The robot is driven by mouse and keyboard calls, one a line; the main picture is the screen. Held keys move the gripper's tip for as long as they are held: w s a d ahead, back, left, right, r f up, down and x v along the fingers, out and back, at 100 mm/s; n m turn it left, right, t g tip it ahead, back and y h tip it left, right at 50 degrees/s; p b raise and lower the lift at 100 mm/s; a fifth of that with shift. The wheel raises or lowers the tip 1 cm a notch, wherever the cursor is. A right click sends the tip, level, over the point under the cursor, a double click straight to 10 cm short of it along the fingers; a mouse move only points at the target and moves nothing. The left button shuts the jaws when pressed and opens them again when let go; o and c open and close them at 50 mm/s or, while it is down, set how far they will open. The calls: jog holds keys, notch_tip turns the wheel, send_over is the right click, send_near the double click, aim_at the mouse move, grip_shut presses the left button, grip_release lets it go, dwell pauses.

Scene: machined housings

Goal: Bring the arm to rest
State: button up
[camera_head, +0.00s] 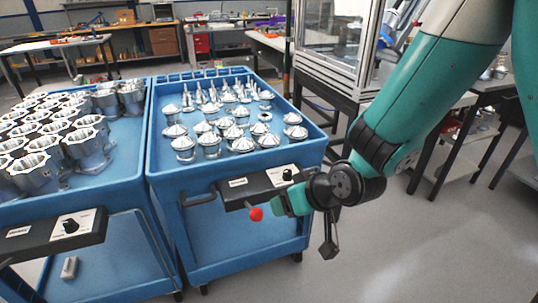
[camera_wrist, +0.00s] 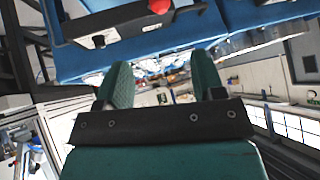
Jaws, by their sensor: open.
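My arm reaches in from the upper right of the head view, bent down at the wrist. My gripper (camera_head: 284,204) is by the front right corner of the middle blue cart, close to its control box in the picture. In the wrist view, my gripper (camera_wrist: 163,82) shows two green fingers spread apart with nothing held between them. The red knob (camera_head: 256,214) of the cart appears just left of the gripper in the head view. It also shows at the top edge of the wrist view (camera_wrist: 158,6). I cannot tell the exact gap between fingers and cart.
The middle blue cart (camera_head: 170,207) carries several metal cone-topped parts (camera_head: 239,133). The left blue cart (camera_head: 125,188) carries several machined housings (camera_head: 84,148). A framed machine (camera_head: 333,75) stands behind my arm. Dark-legged tables (camera_head: 485,120) stand at right. The floor (camera_head: 420,250) at lower right is clear.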

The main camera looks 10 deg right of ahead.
jog(key=s+d+r+n+g+p, duration=0.2)
jog(key=s+r+g, duration=0.5)
jog(key=s+r, duration=0.9)
jog(key=s+n, duration=0.1)
jog(key=s, duration=0.2)
jog(key=shift+d+r+h, duration=0.2)
jog(key=shift+d+h, duration=0.15)
jog(key=shift+h, duration=0.05)
